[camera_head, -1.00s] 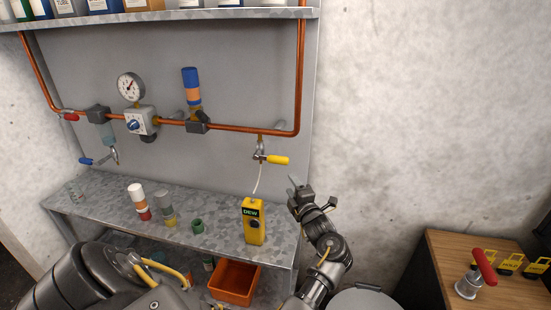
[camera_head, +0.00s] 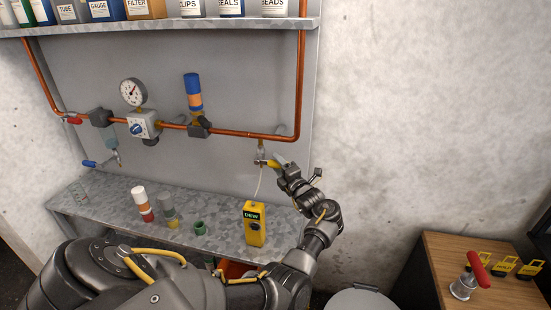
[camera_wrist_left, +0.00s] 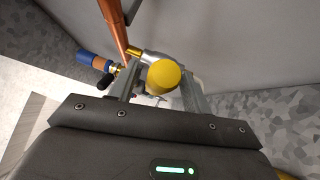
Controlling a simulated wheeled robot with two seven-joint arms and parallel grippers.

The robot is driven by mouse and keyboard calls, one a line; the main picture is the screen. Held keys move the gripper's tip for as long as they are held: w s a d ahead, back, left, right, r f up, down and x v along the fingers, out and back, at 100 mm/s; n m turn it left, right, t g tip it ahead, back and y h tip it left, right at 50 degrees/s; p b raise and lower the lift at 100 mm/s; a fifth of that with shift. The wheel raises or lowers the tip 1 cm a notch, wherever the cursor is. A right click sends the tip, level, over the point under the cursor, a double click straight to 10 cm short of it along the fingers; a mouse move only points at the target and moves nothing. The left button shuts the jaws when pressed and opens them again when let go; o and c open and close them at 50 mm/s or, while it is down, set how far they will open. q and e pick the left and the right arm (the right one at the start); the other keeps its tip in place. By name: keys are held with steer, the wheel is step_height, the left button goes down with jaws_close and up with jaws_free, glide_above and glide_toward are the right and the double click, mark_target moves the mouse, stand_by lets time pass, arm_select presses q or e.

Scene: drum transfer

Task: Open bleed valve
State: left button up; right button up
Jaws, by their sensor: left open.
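The bleed valve (camera_head: 261,157) hangs below the right end of the copper pipe, with a thin pale tube running down from it. Its yellow handle (camera_head: 271,163) points right and is partly hidden by my left gripper (camera_head: 279,160). In the left wrist view the round yellow end of the handle (camera_wrist_left: 165,77) sits between the two fingers of my left gripper (camera_wrist_left: 162,92). The fingers are open, one on each side of the handle, and I cannot tell if either touches it. My right gripper is not in view.
A yellow DEW meter (camera_head: 253,224) stands on the metal shelf (camera_head: 110,200) below the valve. The copper pipe (camera_head: 250,134) carries a gauge (camera_head: 133,91) and a blue-capped fitting (camera_head: 193,92). A wooden cabinet (camera_head: 440,258) stands at right. Bare wall lies right of the gripper.

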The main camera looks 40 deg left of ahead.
arm_select(q)
steer(key=shift+x, duration=1.05)
jaws_close()
